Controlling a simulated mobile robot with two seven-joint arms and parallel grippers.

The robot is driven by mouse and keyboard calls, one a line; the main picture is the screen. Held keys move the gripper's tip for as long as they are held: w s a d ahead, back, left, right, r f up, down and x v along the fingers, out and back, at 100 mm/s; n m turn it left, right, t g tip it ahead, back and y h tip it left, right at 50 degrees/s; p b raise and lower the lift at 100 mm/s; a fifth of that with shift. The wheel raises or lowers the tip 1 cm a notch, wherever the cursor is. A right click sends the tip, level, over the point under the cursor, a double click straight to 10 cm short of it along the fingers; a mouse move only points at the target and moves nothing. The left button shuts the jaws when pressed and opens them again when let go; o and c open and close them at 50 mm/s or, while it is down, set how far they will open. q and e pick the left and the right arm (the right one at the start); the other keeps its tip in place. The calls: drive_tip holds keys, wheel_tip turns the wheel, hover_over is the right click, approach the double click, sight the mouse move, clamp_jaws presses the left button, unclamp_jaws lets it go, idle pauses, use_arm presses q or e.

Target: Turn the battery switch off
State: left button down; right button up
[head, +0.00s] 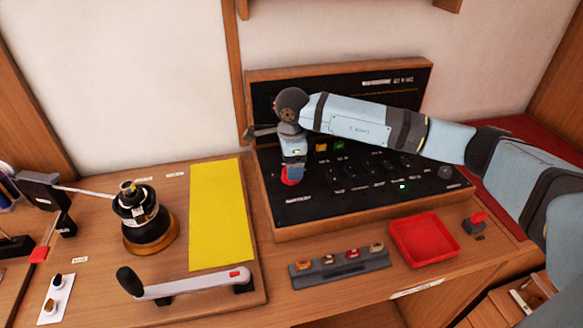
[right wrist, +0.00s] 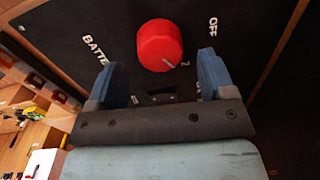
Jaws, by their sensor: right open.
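The battery switch is a red round knob (right wrist: 160,46) on a black panel, with the letters "BATTE" to its left and "OFF" to its upper right in the right wrist view. A white mark on its lower right edge points toward a "2". In the head view the red knob (head: 291,176) shows at the panel's left part, partly covered by my right gripper (head: 292,163). In the right wrist view my right gripper (right wrist: 161,61) is open, its blue fingers on either side of the knob with gaps. I cannot tell how far the fingertips reach along it. My left gripper is not in view.
The wood-framed black panel (head: 345,188) carries several small switches and a lit green light. In front are a red tray (head: 424,239), a fuse strip (head: 340,265) and a small red-topped switch (head: 477,219). A winch (head: 147,217), crank handle (head: 186,286) and yellow sheet (head: 220,215) lie left.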

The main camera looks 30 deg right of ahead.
drive_tip(key=shift+f, duration=1.2)
drive_tip(key=c, duration=0.9)
drive_tip(key=shift+w, duration=0.1)
